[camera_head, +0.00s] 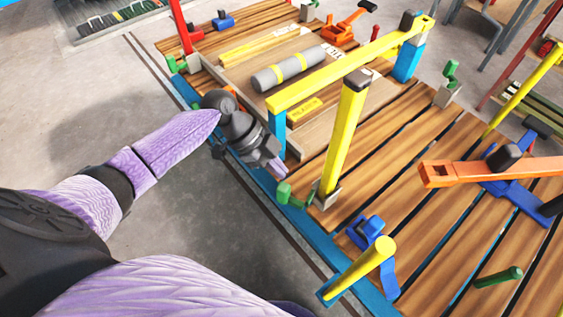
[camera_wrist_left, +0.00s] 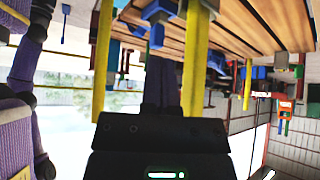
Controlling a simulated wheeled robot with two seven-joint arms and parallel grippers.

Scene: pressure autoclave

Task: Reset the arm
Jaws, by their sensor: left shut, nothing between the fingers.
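My left arm, purple with black joints, reaches in from the left in the head view. My left gripper (camera_head: 277,167) is at the blue front edge of the wooden-slatted platform, just left of an upright yellow post (camera_head: 343,140). It is shut with nothing between its fingers. From the picture I cannot tell whether it touches the blue edge. In the left wrist view the gripper's dark mount (camera_wrist_left: 160,135) fills the lower middle. My right gripper is not in view.
A yellow bar (camera_head: 345,68) on blue supports spans the platform by the gripper. A grey cylinder with yellow bands (camera_head: 290,68) lies behind it. An orange lever (camera_head: 490,170) and a yellow handle (camera_head: 360,268) are to the right. Grey floor (camera_head: 190,210) at the left is clear.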

